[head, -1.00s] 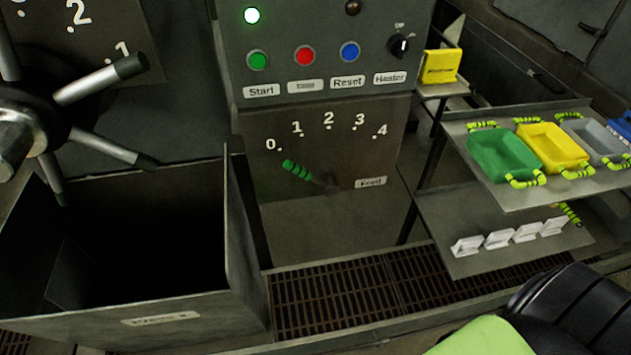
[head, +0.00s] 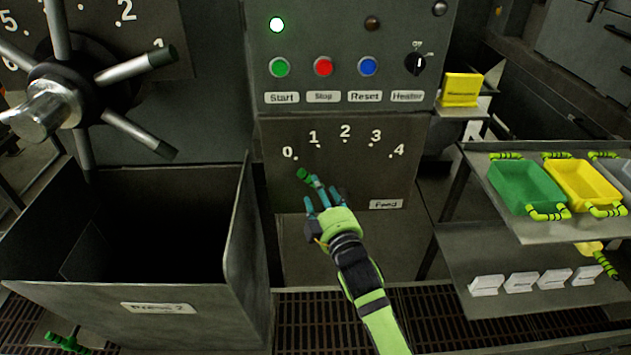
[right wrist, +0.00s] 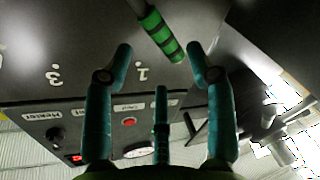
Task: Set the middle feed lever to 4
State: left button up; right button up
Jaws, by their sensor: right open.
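The feed lever with its green banded handle (head: 303,174) sits on the dark feed panel (head: 380,180), under a dial marked 0 to 4. The handle points up and left, toward the 0 mark. My right gripper (head: 322,190) is in front of the lever, its teal fingers partly covering the lever's lower part. In the right wrist view the green handle (right wrist: 160,34) lies between and just beyond the spread fingers (right wrist: 160,50). The gripper is open. I cannot tell whether a finger touches the handle. My left gripper is not in view.
Above the dial is a control box with green, red and blue buttons (head: 367,66) and a heater knob (head: 415,63). An open metal bin (head: 170,300) stands to the left. A shelf with green and yellow trays (head: 525,187) stands to the right.

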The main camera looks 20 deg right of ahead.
jog(key=w+p, duration=0.1)
jog(key=w, duration=0.5)
jog(key=shift+w+f, duration=0.1)
jog(key=shift+w, duration=0.15)
grip_shut()
